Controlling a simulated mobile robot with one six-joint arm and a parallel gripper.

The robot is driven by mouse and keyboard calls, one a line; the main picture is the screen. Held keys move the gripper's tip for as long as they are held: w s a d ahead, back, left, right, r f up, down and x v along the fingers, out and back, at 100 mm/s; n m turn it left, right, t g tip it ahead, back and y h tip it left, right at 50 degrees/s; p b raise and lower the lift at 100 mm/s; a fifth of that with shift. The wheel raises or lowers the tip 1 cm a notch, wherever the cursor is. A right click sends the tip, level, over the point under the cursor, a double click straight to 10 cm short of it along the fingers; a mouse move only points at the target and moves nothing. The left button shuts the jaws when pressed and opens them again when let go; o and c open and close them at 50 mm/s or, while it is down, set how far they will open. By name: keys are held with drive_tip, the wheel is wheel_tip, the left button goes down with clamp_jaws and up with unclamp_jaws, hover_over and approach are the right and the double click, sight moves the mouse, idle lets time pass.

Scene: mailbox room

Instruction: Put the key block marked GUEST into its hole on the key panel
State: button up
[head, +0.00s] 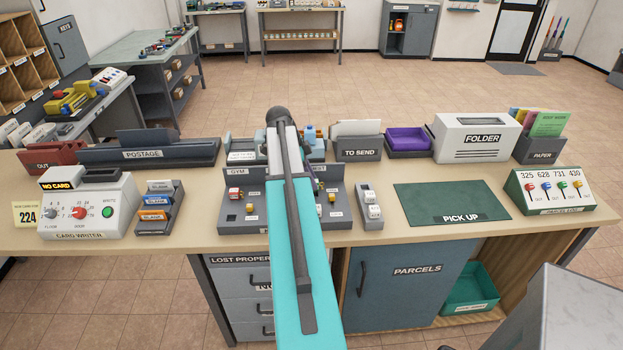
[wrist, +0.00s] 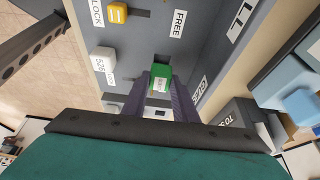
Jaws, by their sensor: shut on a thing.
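A green key block (wrist: 160,75) with a small white label shows in the wrist view between the tips of my gripper (wrist: 161,90), which is shut on it. The label's words are too small to read. The grey key panel (head: 265,216) stands on the counter, partly hidden behind my arm in the head view. In the wrist view the panel (wrist: 150,38) fills the area beyond the block, with a FREE label, a partly seen label that may read GUEST, and a dark slot. Whether the block touches the panel cannot be told. My gripper is hidden in the head view.
In the wrist view a yellow block (wrist: 117,13) and a white block (wrist: 103,58) sit on the panel. A grey holder with white blocks (head: 369,207) stands right of the panel, before the green PICK UP mat (head: 440,200). A card writer (head: 88,210) stands left.

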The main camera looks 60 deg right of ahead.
drive_tip(key=shift+f, duration=0.15)
drive_tip(key=shift+f+b, duration=0.45)
drive_tip(key=shift+f, duration=0.2)
drive_tip(key=shift+f, duration=0.1)
drive_tip(key=shift+f, duration=0.25)
drive_tip(key=o, duration=1.1)
drive_tip(key=shift+r, duration=0.1)
drive_tip(key=shift+r+p, duration=1.35)
drive_tip(key=shift+r, duration=2.1)
